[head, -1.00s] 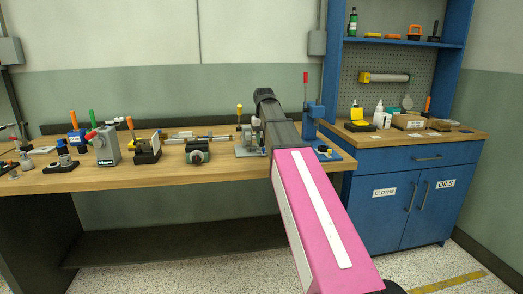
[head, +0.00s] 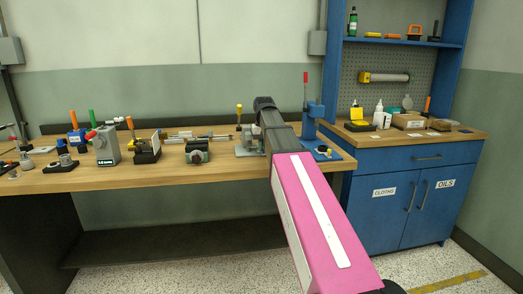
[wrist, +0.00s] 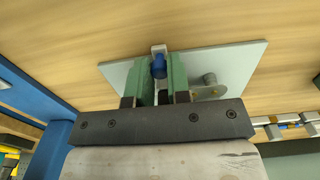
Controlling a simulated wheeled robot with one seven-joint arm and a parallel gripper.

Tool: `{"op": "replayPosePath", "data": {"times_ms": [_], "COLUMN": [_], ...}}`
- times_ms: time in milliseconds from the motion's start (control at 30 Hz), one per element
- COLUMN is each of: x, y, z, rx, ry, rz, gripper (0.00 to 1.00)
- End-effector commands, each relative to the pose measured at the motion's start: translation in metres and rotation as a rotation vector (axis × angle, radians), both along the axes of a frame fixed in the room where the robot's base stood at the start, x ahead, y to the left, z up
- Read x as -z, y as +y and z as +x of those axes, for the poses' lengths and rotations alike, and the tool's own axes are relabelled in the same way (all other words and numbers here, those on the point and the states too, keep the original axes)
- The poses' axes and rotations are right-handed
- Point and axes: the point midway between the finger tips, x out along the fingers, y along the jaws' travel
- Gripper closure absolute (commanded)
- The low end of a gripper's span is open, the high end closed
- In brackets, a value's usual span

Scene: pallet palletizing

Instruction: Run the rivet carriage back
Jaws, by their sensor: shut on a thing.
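In the wrist view my gripper (wrist: 160,78) has two green fingers closed on a small blue part with a pale end (wrist: 158,66). The part stands over a light grey plate (wrist: 235,60) on the wooden bench. A grey lever-like piece with a round knob (wrist: 209,79) lies on the plate beside the right finger. In the head view a grey fixture (head: 243,149) shows just left of my arm. My gripper is hidden behind the arm there. I cannot tell for sure which part is the rivet carriage.
A blue press with a red handle (head: 313,118) stands close right of my arm. A green-grey vise (head: 197,152) and a rail device (head: 190,136) are to the left. A blue cabinet (head: 408,192) stands at the right. Bare bench lies along the front edge.

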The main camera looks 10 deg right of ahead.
Motion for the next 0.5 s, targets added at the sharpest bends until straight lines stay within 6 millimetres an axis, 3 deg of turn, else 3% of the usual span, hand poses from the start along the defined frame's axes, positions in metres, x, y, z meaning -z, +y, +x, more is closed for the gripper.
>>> {"op": "replayPosePath", "data": {"times_ms": [500], "x": [-0.001], "y": [-0.016], "z": [0.000], "rx": [0.000], "ry": [0.000], "rz": [0.000], "gripper": [0.99]}}
